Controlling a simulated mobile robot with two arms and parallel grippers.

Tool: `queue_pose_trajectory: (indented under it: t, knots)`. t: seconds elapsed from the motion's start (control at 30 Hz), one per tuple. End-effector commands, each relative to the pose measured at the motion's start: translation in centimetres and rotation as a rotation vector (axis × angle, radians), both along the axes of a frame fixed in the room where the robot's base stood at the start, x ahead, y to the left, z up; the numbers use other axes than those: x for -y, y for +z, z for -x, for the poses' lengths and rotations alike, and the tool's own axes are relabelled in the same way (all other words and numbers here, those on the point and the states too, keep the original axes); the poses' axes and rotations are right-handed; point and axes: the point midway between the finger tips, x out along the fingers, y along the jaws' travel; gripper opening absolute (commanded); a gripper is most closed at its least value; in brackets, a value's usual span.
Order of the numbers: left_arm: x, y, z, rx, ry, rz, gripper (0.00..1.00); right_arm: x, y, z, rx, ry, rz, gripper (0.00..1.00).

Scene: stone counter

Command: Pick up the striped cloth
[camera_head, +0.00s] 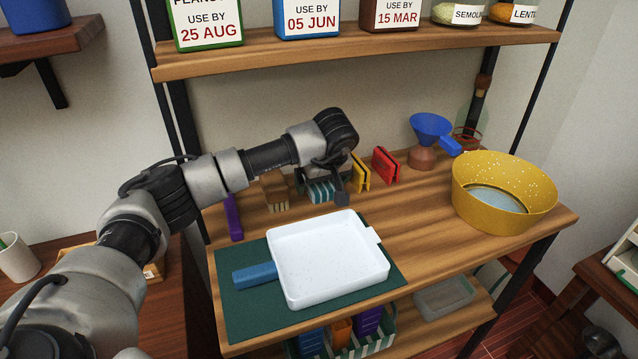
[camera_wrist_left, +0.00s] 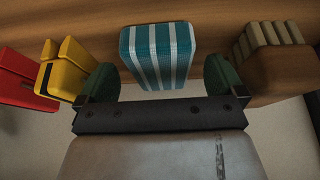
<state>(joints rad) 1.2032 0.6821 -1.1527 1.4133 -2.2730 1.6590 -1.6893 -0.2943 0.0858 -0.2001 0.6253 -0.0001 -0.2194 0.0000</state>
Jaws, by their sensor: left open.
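The striped cloth (camera_head: 322,194), teal and white, is at the back of the wooden shelf, partly hidden by my left gripper (camera_head: 322,184) in the head view. In the left wrist view the cloth (camera_wrist_left: 158,55) appears as a folded block with rounded edges. My left gripper (camera_wrist_left: 160,73) is open, with one dark green finger on each side of the cloth's near end. A gap shows between each finger and the cloth, and they do not look closed on it. My right gripper is not in view.
A yellow clip (camera_head: 360,172) and a red clip (camera_head: 385,165) stand to the right of the cloth; a tan slatted block (camera_head: 274,193) stands to its left. A white square pan (camera_head: 328,258) lies in front on a green mat (camera_head: 236,312). The upper shelf (camera_head: 350,54) runs above.

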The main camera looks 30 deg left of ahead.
Motion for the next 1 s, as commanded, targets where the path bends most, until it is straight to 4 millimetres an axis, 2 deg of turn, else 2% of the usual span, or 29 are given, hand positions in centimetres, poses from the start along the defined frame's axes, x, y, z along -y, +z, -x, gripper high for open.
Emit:
queue_pose_trajectory:
  t: [0.1,0.37,0.7,1.0]
  knots:
    - [-0.34,-1.08,-0.26,-0.001,-0.001,-0.001,0.98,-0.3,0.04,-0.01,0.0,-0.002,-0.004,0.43]
    - [-0.41,-1.24,-0.33,0.001,-0.001,0.0,0.98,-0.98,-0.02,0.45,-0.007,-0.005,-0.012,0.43]
    - [-0.4,-1.22,-0.33,0.001,0.0,0.0,0.46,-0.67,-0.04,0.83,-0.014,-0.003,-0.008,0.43]
    - [-0.41,-0.98,-0.34,0.002,0.0,-0.001,0.45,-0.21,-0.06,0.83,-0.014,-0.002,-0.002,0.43]
